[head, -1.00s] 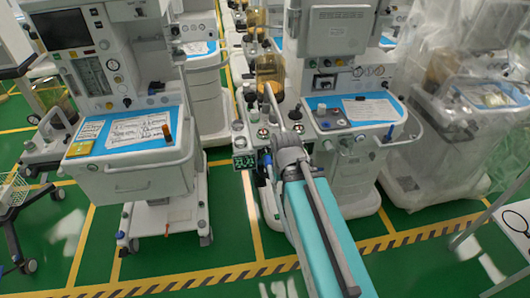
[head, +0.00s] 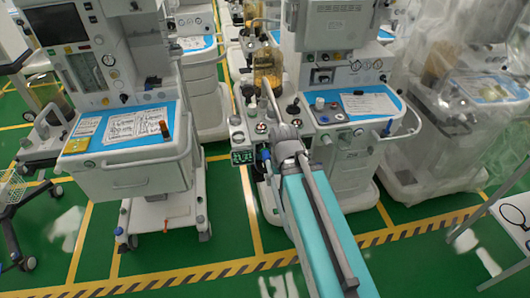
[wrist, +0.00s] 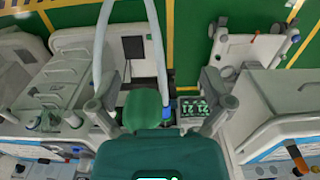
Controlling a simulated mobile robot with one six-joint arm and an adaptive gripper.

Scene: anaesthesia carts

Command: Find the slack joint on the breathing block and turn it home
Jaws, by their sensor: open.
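The breathing block (head: 262,128) sits on the left side of the middle anaesthesia cart (head: 345,140), below an amber canister (head: 268,72). It carries dark knobs and round fittings. A small lit display (head: 243,157) on its front also shows in the wrist view (wrist: 193,106). A blue fitting (wrist: 166,112) is beside that display. My gripper (wrist: 157,106) is open, its grey fingers spread at either side of the wrist view, with nothing between them that I can see held. In the head view my wrist hides part of the block's front. Which joint is slack cannot be told.
Another cart (head: 130,178) with a drawer stands to the left, and a plastic-wrapped cart (head: 455,135) to the right. Pale hoses (wrist: 158,50) cross the wrist view close to my gripper. Green floor (head: 225,220) is free between the left and middle carts.

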